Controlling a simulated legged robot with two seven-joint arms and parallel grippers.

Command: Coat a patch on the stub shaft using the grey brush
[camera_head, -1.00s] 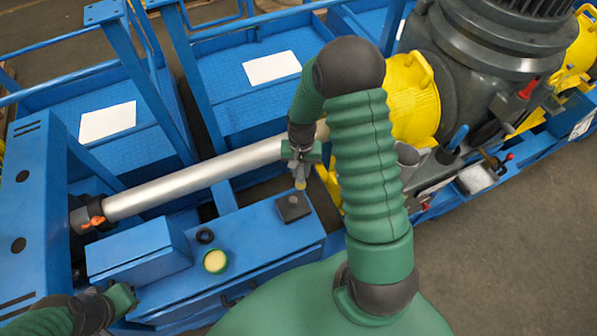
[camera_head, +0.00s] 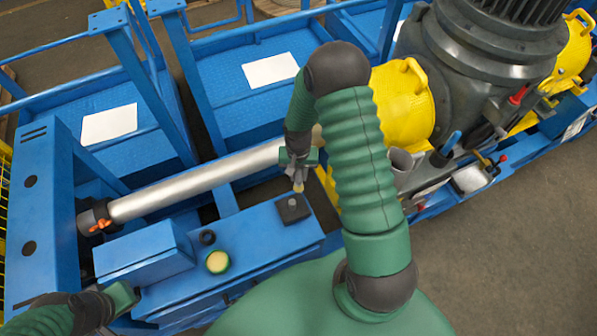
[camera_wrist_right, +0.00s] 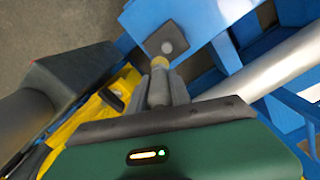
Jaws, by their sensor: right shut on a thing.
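The stub shaft (camera_head: 205,177) is a long bare silver bar that runs from a dark clamp at the left toward the yellow housing; my right arm hides its right end. It also shows in the right wrist view (camera_wrist_right: 270,68). My right gripper (camera_head: 298,180) is shut on the grey brush (camera_wrist_right: 158,82), whose yellowish tip (camera_head: 298,187) points down. The brush is just above a dark square block (camera_head: 293,208) on the blue bench; I cannot tell if they touch. My left gripper (camera_head: 122,297) is at the lower left, away from the shaft; its fingers are unclear.
On the blue bench (camera_head: 250,235) are an open round tin (camera_head: 218,262) with pale yellow contents, a small black ring (camera_head: 207,237) and a blue box (camera_head: 145,252). A yellow housing (camera_head: 403,105) and dark motor stand at the right. White sheets lie on the blue platforms behind.

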